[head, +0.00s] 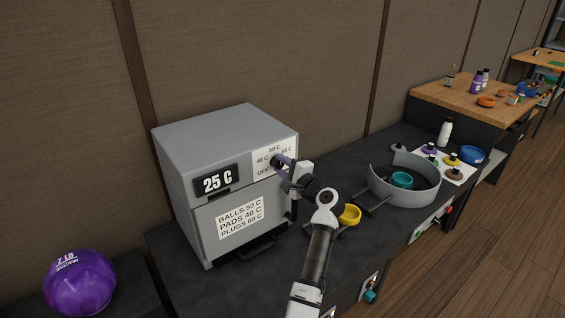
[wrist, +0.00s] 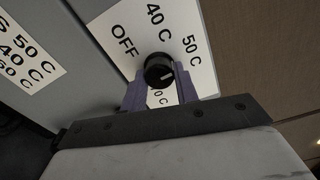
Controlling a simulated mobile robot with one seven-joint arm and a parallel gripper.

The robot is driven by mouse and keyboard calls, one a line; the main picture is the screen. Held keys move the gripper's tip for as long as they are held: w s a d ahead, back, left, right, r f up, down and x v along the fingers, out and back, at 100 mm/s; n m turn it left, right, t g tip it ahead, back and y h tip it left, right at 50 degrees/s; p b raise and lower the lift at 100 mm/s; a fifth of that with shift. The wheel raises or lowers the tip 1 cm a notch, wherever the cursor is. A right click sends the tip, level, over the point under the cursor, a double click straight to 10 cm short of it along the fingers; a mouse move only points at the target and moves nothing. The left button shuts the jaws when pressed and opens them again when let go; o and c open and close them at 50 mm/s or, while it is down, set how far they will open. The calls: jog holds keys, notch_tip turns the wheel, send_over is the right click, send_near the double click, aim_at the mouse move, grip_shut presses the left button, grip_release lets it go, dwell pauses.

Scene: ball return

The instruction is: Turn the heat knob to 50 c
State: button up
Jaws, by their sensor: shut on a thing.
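The heat knob (wrist: 158,66) is a round black dial with a pale mark, on a white label plate (wrist: 112,26) reading OFF, 40 C, 50 C and a partly covered mark. In the wrist view its pale mark points right and slightly up, roughly toward the 50 C side; exact alignment is unclear. My gripper (wrist: 159,88) is shut on the knob, one purple-grey finger on each side. In the head view my gripper (head: 281,163) reaches the knob at the upper right front of the grey heater box (head: 222,134). The box's black display (head: 217,182) reads 25 C.
The box's sign (head: 240,217) reads balls 50 C, pads 40 C, plugs 60 C. A purple ball (head: 80,283) lies at lower left.

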dwell(0.4)
jog(key=o, duration=1)
jog(key=shift+b+v, duration=1.9)
jog(key=shift+v, duration=5)
